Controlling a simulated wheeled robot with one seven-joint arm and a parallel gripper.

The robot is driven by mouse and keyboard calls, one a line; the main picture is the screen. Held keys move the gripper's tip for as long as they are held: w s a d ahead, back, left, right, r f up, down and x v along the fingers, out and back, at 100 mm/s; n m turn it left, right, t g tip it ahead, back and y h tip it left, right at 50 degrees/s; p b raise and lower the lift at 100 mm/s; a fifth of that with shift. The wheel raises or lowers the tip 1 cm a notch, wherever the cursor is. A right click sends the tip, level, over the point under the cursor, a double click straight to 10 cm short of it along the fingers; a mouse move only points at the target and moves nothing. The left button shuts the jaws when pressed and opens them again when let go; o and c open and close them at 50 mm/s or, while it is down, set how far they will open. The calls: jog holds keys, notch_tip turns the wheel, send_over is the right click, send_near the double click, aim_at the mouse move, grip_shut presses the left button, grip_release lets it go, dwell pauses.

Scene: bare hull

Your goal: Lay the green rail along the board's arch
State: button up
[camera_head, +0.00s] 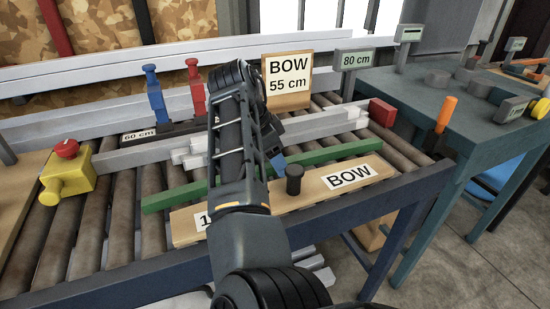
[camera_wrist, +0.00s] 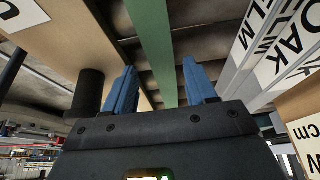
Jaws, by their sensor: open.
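The green rail (camera_head: 326,154) lies across the rollers, behind the tan board (camera_head: 312,190); my arm hides its middle. The board bears a BOW label and a dark upright peg (camera_head: 294,180). I cannot make out a clear arch on it. My gripper (camera_head: 277,160) is partly hidden behind my forearm, near the rail. In the wrist view my gripper (camera_wrist: 160,82) is open, with blue fingers on either side of the green rail (camera_wrist: 152,45). Whether they touch it I cannot tell. The board (camera_wrist: 60,45) and peg (camera_wrist: 88,93) are to the left there.
Pale bars (camera_head: 335,124) lie behind the rail, one with a red end block (camera_head: 383,112). A sign reading BOW 55 cm (camera_head: 288,82) stands behind. A yellow block with a red knob (camera_head: 67,175) is at left. A grey-green table (camera_head: 455,115) adjoins at right.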

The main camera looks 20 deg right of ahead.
jog(key=shift+v, duration=3.9)
